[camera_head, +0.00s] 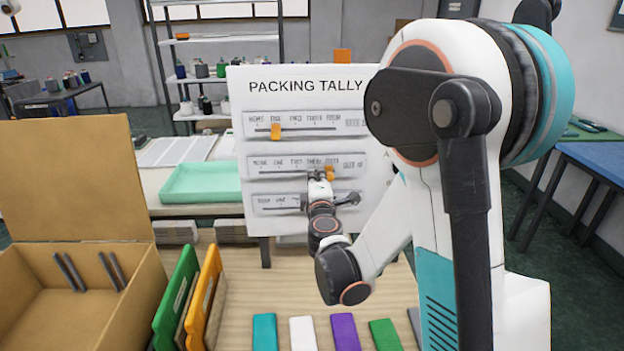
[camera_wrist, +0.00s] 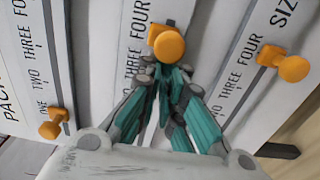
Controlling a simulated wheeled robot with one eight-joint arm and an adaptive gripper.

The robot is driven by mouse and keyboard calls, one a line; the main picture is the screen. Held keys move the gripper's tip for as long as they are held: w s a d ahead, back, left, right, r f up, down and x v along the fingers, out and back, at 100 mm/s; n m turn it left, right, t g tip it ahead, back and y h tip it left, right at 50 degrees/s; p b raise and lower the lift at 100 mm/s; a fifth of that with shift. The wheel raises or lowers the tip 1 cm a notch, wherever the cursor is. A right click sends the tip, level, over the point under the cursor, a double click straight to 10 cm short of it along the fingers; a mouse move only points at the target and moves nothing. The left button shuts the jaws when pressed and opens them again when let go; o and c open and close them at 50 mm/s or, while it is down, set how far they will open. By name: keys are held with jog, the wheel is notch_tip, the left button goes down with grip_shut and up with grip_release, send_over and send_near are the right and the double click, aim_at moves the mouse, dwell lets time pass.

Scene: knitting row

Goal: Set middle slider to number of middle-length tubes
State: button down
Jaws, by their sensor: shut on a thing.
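The white PACKING TALLY board (camera_head: 300,105) stands upright with three slider rows. The middle slider's orange knob (camera_head: 329,173) is near FOUR; it also shows in the wrist view (camera_wrist: 168,45). My gripper (camera_head: 322,181) is at this knob, its teal fingers (camera_wrist: 168,76) closed together on it. The top slider's knob (camera_head: 276,131) is near ONE. The bottom slider's knob (camera_wrist: 290,66) shows in the wrist view but is hidden in the head view. Several dark grey tubes (camera_head: 69,272) stand leaning in an open cardboard box (camera_head: 140,305); their lengths are hard to compare.
A green panel (camera_head: 176,300) and an orange panel (camera_head: 204,300) stand beside the box. Several flat coloured blocks, including a purple one (camera_head: 345,333), lie along the wooden table's front. A mint tray (camera_head: 200,184) sits behind, left of the board. My arm covers the right side.

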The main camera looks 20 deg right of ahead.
jog(key=shift+a, duration=0.4)
jog(key=b+v, duration=0.1)
jog(key=v, duration=0.6)
jog(key=shift+s, duration=0.35)
jog(key=shift+a, duration=0.1)
dwell(0.5)
